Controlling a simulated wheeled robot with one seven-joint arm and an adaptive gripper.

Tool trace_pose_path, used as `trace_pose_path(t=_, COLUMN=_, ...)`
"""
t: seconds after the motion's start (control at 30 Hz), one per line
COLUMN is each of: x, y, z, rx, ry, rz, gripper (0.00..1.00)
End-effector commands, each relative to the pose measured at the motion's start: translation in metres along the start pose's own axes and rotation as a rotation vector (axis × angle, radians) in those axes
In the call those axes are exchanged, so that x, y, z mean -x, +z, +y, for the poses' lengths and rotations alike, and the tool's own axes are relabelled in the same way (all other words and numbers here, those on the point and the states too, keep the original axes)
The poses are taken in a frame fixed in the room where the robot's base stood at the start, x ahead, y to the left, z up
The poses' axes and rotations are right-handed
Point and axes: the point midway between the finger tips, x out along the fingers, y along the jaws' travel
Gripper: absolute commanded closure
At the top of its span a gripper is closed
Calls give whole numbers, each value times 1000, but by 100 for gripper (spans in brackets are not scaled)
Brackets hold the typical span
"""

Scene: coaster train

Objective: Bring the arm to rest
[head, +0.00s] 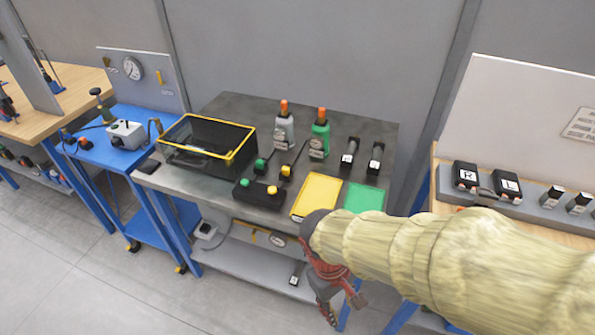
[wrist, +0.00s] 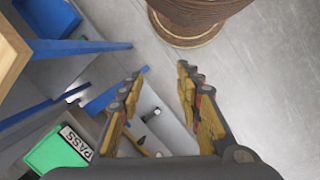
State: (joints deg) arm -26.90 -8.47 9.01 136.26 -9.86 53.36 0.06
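My arm, in a pale yellow sleeve, reaches in from the right of the head view. My gripper (head: 328,312) hangs down in front of the grey metal table (head: 225,192), below the level of its top. In the wrist view my gripper (wrist: 160,76) has its two yellow-and-grey fingers spread apart with nothing between them. Beyond the fingers are grey floor and part of a light shelf. The arm covers part of the table's front right corner in the head view.
The table holds a yellow-rimmed black bin (head: 195,155), a yellow mat (head: 316,194), a green mat (head: 364,198), two bottles and small devices. A blue cart (head: 110,148) stands left, a wooden bench (head: 448,190) right. A brown round object (wrist: 195,15) stands on the floor.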

Motion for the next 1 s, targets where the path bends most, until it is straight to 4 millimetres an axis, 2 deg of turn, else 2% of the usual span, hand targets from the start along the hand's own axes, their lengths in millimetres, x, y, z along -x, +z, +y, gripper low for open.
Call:
trace_pose_path(t=0.03, x=15, y=3, z=6, rx=-61, ry=-24, rz=62, gripper=65)
trace_pose_path(t=0.27, x=75, y=20, z=30, rx=-298, ry=-99, rz=307, gripper=65)
trace_pose_path(t=0.4, x=109, y=40, z=52, rx=-419, ry=-97, rz=445, gripper=65)
trace_pose_path(t=0.6, x=148, y=69, z=83, rx=-549, ry=-43, rz=596, gripper=65)
trace_pose_path(t=0.73, x=155, y=80, z=94, rx=-603, ry=-24, rz=626, gripper=65)
trace_pose_path(t=1.0, x=154, y=82, z=98, rx=-616, ry=-22, rz=621, gripper=65)
